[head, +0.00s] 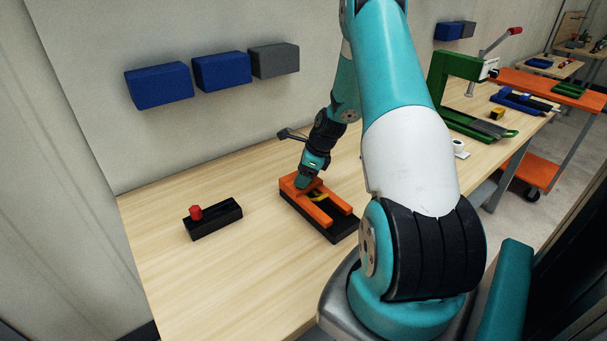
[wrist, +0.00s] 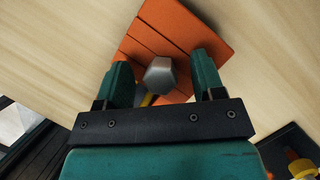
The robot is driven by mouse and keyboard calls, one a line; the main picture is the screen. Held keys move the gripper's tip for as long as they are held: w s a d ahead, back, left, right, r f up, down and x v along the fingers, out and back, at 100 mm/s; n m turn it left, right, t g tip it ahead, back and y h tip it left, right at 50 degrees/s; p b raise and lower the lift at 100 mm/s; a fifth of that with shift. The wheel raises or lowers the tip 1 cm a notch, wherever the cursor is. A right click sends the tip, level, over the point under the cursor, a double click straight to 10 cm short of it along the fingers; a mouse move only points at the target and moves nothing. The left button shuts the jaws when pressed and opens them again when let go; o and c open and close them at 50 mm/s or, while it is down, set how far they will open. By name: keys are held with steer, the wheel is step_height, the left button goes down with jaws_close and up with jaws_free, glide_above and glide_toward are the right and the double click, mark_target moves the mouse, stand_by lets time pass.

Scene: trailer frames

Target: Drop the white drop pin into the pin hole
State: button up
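A pale grey-white pin with a hexagonal top (wrist: 160,76) shows in the wrist view, above or on the orange part of a fixture (wrist: 150,30). Whether it sits in a hole I cannot tell; no pin hole is clearly visible. My gripper (wrist: 161,72) is open, with one green finger on each side of the pin and a visible gap on both sides. In the head view my gripper (head: 306,180) is low over the back end of the orange and black fixture (head: 345,207) and hides the pin.
A black block with a red knob (head: 214,218) stands to the left on the wooden table (head: 260,270). A yellow part (head: 318,196) lies within the fixture. A green press (head: 455,90) and a small white item (head: 460,148) are at the right. Blue and grey bins (head: 222,72) hang on the wall.

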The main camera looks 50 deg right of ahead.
steer(key=b+v, duration=0.3)
steer(key=v, duration=1.4)
steer(key=shift+r, duration=0.25)
